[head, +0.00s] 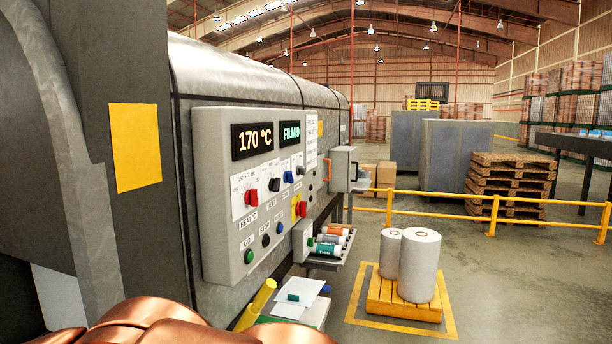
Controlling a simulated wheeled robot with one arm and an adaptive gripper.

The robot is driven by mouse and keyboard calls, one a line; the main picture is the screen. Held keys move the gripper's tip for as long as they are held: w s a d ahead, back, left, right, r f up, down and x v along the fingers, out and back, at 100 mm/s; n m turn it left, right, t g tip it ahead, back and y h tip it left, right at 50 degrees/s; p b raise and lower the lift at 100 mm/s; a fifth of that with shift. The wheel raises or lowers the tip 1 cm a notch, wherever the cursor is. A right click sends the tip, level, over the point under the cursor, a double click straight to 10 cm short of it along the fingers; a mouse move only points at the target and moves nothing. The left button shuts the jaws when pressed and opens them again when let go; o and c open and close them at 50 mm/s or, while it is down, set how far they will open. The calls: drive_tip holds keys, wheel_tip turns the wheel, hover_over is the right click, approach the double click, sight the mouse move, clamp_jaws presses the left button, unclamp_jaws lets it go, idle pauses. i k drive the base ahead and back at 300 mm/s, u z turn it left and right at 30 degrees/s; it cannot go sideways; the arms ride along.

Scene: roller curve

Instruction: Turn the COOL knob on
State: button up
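The grey control panel (225,180) is on the side of the large machine. It has a row of knobs: a red knob (251,197) above a label that seems to read HEAT, a black knob (274,185) above BELT, a blue knob (288,177) and a dark knob (300,171) at the right. The labels of the blue and dark knobs are too small to read, so I cannot tell for certain which is COOL or how each is set. Copper-coloured rounded parts, probably my arm, show at the bottom left. My gripper's fingers are not in view.
Displays (252,140) read 170 °C and FILM 9. Below the knobs are a green button (249,256), dark and blue buttons, and a red button (301,208) on yellow. A tray (326,262) with small rolls juts out right.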

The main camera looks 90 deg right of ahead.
sight(288, 176)
drive_tip(key=z, duration=0.8)
drive_tip(key=k, duration=1.1)
drive_tip(key=z, duration=0.95)
drive_tip(key=i, duration=0.9)
drive_tip(key=z, duration=0.7)
drive_tip(key=k, duration=1.3)
drive_tip(key=z, duration=0.8)
drive_tip(key=i, duration=1.2)
drive_tip(key=u, duration=0.15)
